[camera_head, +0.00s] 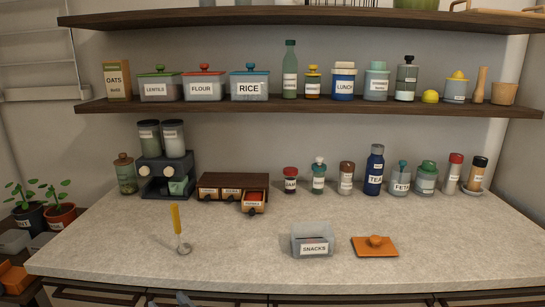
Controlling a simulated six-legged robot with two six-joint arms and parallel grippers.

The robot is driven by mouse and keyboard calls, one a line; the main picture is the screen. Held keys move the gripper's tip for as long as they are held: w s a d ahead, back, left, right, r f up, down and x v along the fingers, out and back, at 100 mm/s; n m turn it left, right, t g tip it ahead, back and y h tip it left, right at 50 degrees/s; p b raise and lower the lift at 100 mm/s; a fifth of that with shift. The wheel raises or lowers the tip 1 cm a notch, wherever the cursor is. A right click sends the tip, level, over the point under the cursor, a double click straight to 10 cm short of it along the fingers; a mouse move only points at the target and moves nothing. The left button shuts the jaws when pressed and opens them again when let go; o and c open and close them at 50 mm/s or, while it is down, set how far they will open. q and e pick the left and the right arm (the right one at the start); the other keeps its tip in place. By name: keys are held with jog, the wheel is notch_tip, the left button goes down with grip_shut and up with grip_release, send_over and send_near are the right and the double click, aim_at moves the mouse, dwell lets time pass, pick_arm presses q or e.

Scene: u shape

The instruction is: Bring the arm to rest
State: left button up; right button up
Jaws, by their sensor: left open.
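My left gripper (184,298) shows only as a small grey part at the bottom edge, in front of the counter's front edge. It is open, and nothing shows between its fingers. It is apart from everything on the counter (240,245). Most of the left arm is outside the picture. My right gripper is not in view.
A small drawer (253,202) is pulled out. Jars line the back; the counter's front right is clear.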

pick_arm(q)
jog(key=s+a+f+m+g+h+p, duration=0.1)
jog(key=s+f+m+g+h, duration=0.15)
jog(key=f, duration=0.75)
jog(key=s+a+f+m+g+h+p, duration=0.1)
jog(key=s+a+f+h, duration=0.2)
jog(key=f, duration=0.7)
jog(key=s+d+f+g+h, duration=0.4)
jog(key=s+d, duration=0.3)
jog(key=s, duration=0.3)
jog(key=s+d+f+g+h, duration=0.4)
jog(key=s+d, duration=0.3)
jog(key=s, duration=0.3)
jog(key=shift+s+f+g+h, duration=0.35)
jog(key=shift+f+h, duration=0.3)
jog(key=shift+f, duration=0.15)
jog(key=shift+w+m, duration=0.15)
jog(key=shift+m, duration=0.1)
jog(key=shift+c, duration=0.3)
